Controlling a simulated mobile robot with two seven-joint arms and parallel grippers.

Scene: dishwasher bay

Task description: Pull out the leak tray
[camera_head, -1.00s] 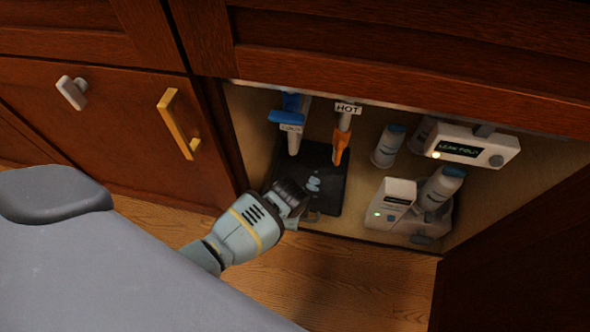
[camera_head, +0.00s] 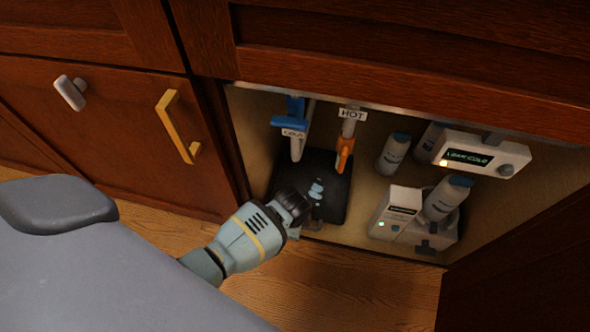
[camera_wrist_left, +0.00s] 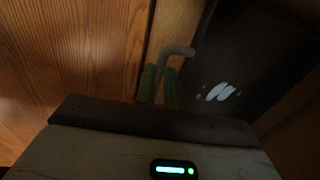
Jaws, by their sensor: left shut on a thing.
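The leak tray (camera_head: 338,203) is a dark, flat, square tray on the cabinet floor, with a pale wet patch on it. It also shows in the left wrist view (camera_wrist_left: 257,60). Its grey bent handle (camera_wrist_left: 178,51) sticks out from the front edge. My left gripper (camera_head: 303,214) is at the tray's front edge, and its body hides part of the handle. In the left wrist view the greenish fingers (camera_wrist_left: 162,88) are shut on the handle. My right gripper is in neither view.
A blue COLD valve (camera_head: 290,122) and an orange HOT valve (camera_head: 345,150) hang above the tray. Bottles (camera_head: 393,154) and white devices (camera_head: 398,208) stand to its right. A lit display box (camera_head: 480,155) is higher up. Wooden floor in front is clear.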

